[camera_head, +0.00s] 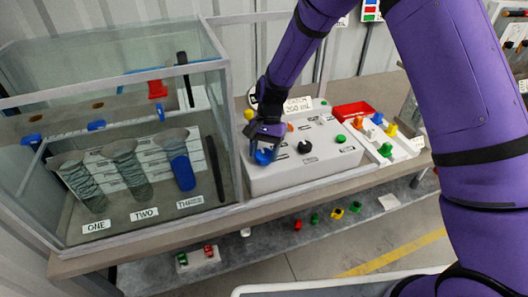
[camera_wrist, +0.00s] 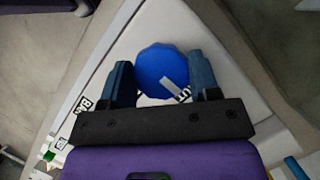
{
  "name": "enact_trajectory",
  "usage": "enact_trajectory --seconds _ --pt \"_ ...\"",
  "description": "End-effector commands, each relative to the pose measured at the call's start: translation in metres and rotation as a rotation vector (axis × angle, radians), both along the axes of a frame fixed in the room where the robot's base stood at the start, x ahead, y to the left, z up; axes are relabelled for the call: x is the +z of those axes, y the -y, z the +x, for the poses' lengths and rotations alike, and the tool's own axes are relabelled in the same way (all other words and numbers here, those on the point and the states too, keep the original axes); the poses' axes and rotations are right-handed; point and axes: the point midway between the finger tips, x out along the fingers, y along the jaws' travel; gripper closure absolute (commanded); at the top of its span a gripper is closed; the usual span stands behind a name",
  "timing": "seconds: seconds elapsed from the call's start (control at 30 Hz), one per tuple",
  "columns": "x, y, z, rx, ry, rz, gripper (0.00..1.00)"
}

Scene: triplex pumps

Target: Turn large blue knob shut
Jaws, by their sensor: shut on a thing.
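The large blue knob (camera_head: 264,157) sits at the front left of the white control box (camera_head: 270,180). In the wrist view the round blue knob (camera_wrist: 158,62) carries a pale pointer mark aimed at the lower right. My gripper (camera_head: 266,142) reaches down to it from above. In the wrist view my gripper (camera_wrist: 163,73) has one blue finger on each side of the knob and is shut on it. A label beside the knob is partly covered by the fingers and knob.
A black knob (camera_head: 304,147) and green button (camera_head: 340,139) stand right of the blue one. A glass tank (camera_head: 110,60) with three funnels, labelled ONE, TWO and THREE, stands close on the left. A red tray (camera_head: 352,110) and panel of coloured parts (camera_head: 392,150) are on the right.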

Motion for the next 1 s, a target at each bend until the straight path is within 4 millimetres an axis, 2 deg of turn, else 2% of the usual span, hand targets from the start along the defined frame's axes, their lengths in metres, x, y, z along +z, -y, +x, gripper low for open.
enact_trajectory --seconds 0.4,0.43,0.5,0.53,0.83,1.0 --pt "0.000 0.000 0.000 0.009 0.001 0.000 0.68" --pt "0.000 0.000 0.000 0.009 0.001 0.000 0.39" --pt "0.000 0.000 0.000 0.009 0.001 0.000 0.23" --pt "0.000 0.000 0.000 0.008 0.000 0.000 0.19" --pt "0.002 0.000 0.001 0.007 0.001 0.000 0.19" --pt "0.017 0.002 0.007 0.006 0.003 0.002 0.19"
